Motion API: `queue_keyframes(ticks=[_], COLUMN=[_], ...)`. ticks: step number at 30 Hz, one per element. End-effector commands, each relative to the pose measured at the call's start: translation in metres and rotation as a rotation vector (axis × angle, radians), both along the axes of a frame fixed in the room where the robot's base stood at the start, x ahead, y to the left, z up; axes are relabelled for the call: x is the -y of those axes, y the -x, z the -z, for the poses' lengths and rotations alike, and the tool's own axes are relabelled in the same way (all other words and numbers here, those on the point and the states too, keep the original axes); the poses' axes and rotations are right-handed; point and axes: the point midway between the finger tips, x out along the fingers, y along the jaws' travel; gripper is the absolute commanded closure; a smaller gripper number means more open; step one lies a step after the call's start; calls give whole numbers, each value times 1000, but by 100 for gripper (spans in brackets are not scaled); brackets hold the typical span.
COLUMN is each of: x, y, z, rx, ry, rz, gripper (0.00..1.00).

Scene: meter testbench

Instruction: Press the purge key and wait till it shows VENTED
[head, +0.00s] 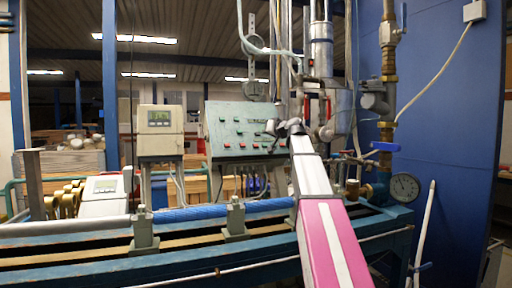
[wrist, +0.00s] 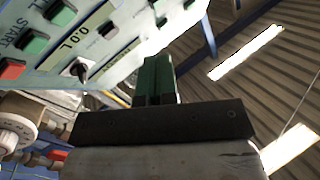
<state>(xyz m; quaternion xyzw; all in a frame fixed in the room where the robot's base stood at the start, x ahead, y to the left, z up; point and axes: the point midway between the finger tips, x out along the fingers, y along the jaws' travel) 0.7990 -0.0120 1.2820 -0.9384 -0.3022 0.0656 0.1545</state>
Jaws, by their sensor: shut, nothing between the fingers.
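A grey-green control panel (head: 222,150) with rows of green and red keys stands behind the bench in the head view. In the wrist view the panel (wrist: 98,60) fills the upper left, with a START label, a 0.0 L readout (wrist: 97,33), green and red keys and a dark knob. I cannot tell which key is the purge key, and I read no VENTED text. My gripper (head: 278,127) is at the panel's right side in the head view. In the wrist view its green-padded fingers (wrist: 157,72) are shut together and empty; whether they touch the panel is unclear.
A beige meter box (head: 160,133) with a small display stands left of the panel. A blue pipe (head: 205,211) runs along the bench in front of it. Vertical pipes and a red-handled valve (head: 322,108) stand close behind my arm.

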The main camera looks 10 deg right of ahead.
Motion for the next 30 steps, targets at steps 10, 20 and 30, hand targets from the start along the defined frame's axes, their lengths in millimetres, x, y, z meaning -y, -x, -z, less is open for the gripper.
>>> queue_keyframes(ticks=[10, 20, 30], x=[-6, -10, -11], y=[-33, -53, -54], z=[29, 49, 49], rx=[-2, -1, 0], ry=[1, 1, 1], rz=[-1, 0, 0], gripper=[100, 100, 100])
